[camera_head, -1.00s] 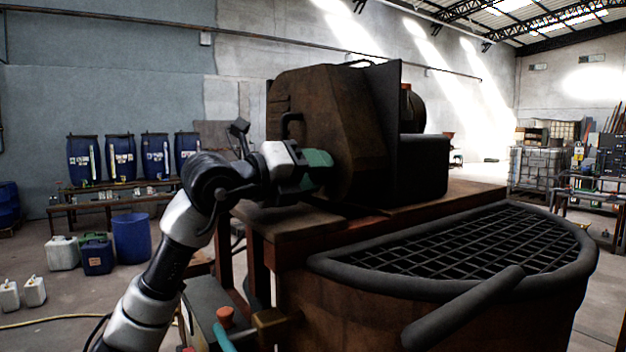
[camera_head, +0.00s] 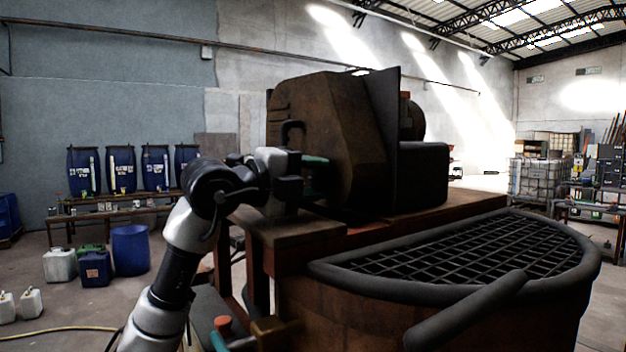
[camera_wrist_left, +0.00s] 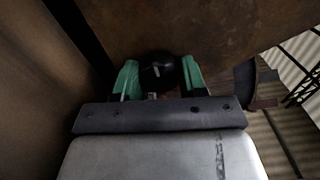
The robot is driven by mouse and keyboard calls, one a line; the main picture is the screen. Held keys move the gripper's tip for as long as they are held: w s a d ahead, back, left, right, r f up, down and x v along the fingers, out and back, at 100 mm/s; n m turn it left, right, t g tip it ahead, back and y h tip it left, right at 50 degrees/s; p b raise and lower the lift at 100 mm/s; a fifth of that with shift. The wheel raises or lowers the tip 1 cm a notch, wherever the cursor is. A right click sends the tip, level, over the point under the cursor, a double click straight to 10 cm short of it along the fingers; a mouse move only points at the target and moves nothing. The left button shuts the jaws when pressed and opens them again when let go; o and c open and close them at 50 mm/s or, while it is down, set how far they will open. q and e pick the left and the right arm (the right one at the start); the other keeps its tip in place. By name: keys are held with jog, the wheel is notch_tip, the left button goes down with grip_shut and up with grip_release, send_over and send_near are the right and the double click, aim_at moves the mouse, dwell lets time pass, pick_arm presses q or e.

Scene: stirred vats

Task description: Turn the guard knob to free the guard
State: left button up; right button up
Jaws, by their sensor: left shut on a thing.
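The guard knob (camera_wrist_left: 160,70) is a round black knob on a rusty brown surface in the left wrist view. My left gripper (camera_wrist_left: 159,82) has one green finger on each side of it and is shut on it. In the head view my left gripper (camera_head: 317,175) reaches the lower left side of the rusty brown housing (camera_head: 325,115), and the knob is hidden there. A dark loop handle (camera_head: 291,132) stands on the housing above the gripper. I cannot tell whether the guard is loose.
The round vat with a black grid lid (camera_head: 470,250) and a thick padded bar (camera_head: 465,312) fills the front right. A wooden bench (camera_head: 300,232) carries the housing. A valve with a red knob (camera_head: 223,324) sits below my arm. Blue drums (camera_head: 121,170) stand far left.

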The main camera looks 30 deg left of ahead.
dwell(0.3)
pick_arm(q)
jog(key=o, duration=0.9)
jog(key=shift+o, duration=0.2)
jog(key=shift+s+a+f, duration=0.1)
jog(key=shift+s+a, duration=0.1)
jog(key=shift+s, duration=0.1)
jog(key=b+v, duration=0.3)
jog(key=v, duration=0.6)
jog(key=shift+b, duration=0.4)
jog(key=shift+s+a, duration=0.25)
jog(key=shift+s, duration=0.3)
